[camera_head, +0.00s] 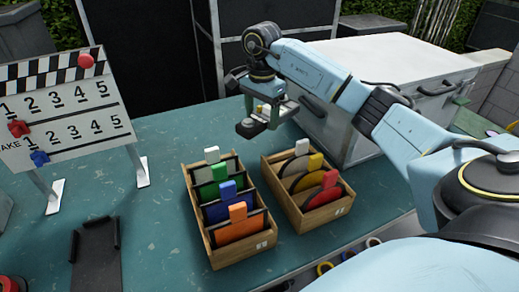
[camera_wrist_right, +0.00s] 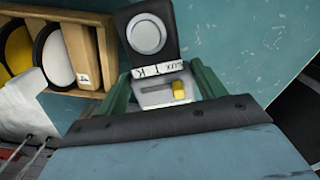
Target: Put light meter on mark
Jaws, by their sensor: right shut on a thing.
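The light meter (camera_wrist_right: 148,35) has a dark head with a round pale disc, a white lettered strip and a yellow knob. My right gripper (camera_wrist_right: 160,85) is shut on its lower body, with a green finger on each side. In the head view, the right gripper (camera_head: 268,114) holds the light meter (camera_head: 246,128) over the teal table (camera_head: 165,135), behind the two wooden boxes. I cannot tell how high it is above the table. No mark on the table can be made out for certain. My left gripper is not in view.
Wooden boxes with colored cards (camera_head: 262,252) and discs (camera_head: 340,203) stand at the middle. A numbered clapper board (camera_head: 60,120) stands at left, with a dark tray (camera_head: 95,258) in front. A white case (camera_head: 400,75) stands behind at right. Clear table lies left of the gripper.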

